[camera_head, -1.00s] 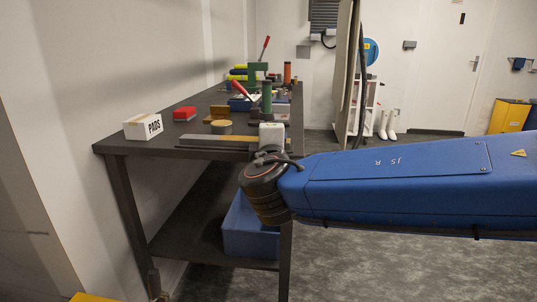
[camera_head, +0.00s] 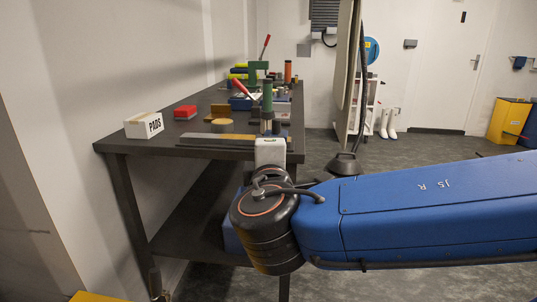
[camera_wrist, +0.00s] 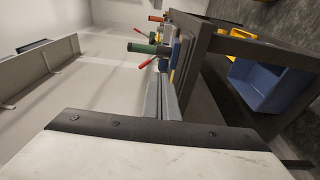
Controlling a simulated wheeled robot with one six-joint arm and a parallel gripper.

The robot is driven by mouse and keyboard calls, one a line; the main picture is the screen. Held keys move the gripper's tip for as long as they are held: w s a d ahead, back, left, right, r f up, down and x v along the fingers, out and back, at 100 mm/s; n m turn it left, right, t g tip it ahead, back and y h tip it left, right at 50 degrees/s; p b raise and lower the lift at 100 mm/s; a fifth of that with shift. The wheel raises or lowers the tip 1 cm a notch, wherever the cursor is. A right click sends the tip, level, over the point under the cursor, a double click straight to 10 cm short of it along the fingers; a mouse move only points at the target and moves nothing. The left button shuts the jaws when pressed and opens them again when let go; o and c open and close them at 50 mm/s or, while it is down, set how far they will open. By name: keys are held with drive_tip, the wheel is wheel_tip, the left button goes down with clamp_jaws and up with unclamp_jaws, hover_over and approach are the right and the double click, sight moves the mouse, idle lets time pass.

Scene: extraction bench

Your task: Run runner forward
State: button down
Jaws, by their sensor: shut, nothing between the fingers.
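A long grey flat rail (camera_head: 215,141) lies along the near end of the dark bench. I cannot tell for sure which piece is the runner; none stands out on the rail. My gripper (camera_head: 270,152) shows its pale body at the near right bench corner, beside the rail's right end. Its fingertips are hidden in the head view. In the wrist view its white body with a black plate (camera_wrist: 150,131) fills the bottom. Grey parallel bars (camera_wrist: 163,98) rise beyond the plate, beside the bench edge. The gripper is shut and empty.
A blue bin (camera_wrist: 268,85) sits on the lower shelf.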

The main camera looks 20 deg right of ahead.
drive_tip(key=shift+v, duration=1.8)
drive_tip(key=s+d+f+m+g+h, duration=0.2)
drive_tip(key=d+f+m+g, duration=0.4)
drive_tip(key=d+f, duration=0.7)
drive_tip(key=s+d+f+m+g+y, duration=0.1)
drive_tip(key=s+f+m+g+y, duration=0.5)
drive_tip(key=s+f+m, duration=0.3)
wheel_tip(320, 180, down, 3)
drive_tip(key=shift+d+f+g, duration=0.1)
drive_tip(key=shift+d+g, duration=0.2)
drive_tip(key=shift+d, duration=0.05)
